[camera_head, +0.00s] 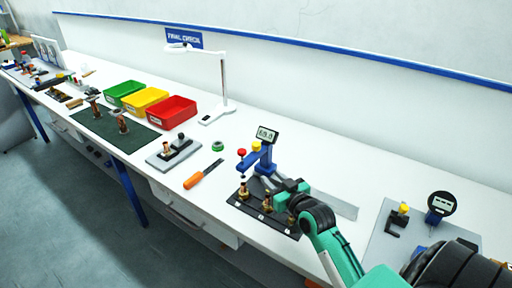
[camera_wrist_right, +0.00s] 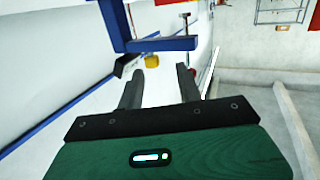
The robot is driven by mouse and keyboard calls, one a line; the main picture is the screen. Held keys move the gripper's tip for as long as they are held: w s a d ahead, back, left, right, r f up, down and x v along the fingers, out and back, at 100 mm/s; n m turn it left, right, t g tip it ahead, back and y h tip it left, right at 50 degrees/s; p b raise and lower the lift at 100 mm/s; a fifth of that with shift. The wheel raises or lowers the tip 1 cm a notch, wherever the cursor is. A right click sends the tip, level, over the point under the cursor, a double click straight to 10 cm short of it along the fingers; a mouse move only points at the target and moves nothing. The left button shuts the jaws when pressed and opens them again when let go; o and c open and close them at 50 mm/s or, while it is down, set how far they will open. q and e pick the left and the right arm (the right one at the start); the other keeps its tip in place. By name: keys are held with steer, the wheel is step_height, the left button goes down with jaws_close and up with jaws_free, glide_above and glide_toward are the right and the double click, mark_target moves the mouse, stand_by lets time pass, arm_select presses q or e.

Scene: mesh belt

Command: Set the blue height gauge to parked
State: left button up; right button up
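The blue height gauge (camera_head: 265,166) stands on the white bench, with a grey display (camera_head: 268,134) on top, a yellow knob (camera_head: 256,146) and a red knob (camera_head: 241,152) at its left side. My right gripper (camera_head: 277,184) is low beside the gauge's post, partly hiding its base. In the right wrist view its two fingers (camera_wrist_right: 160,80) are apart with nothing visible between them. There the gauge's blue frame (camera_wrist_right: 160,45) and yellow knob (camera_wrist_right: 152,61) lie beyond the fingertips; contact cannot be told. My left gripper is not in view.
A black plate (camera_head: 240,204) with several brass parts lies in front of the gauge, under my right arm. An orange-handled tool (camera_head: 194,180) and a green ring (camera_head: 217,146) lie to the left. A dial gauge (camera_head: 441,204) stands to the right. Red, yellow and green bins are farther left.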

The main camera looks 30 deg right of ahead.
mark_target(259, 149)
steer(key=shift+m+t+h, duration=0.3)
steer(key=shift+t+h, duration=0.1)
steer(key=shift+t, duration=0.1)
steer(key=w+d+p, duration=0.1)
steer(key=w, duration=0.3)
steer(key=w+d+r+p, duration=0.1)
steer(key=w, duration=0.4)
steer(key=w+d+r+p, duration=0.1)
steer(key=w+p, duration=0.1)
steer(key=w, duration=0.2)
steer(key=shift+w+r, duration=0.15)
steer(key=shift+w, duration=0.55)
steer(key=shift+c, duration=0.5)
jaws_close()
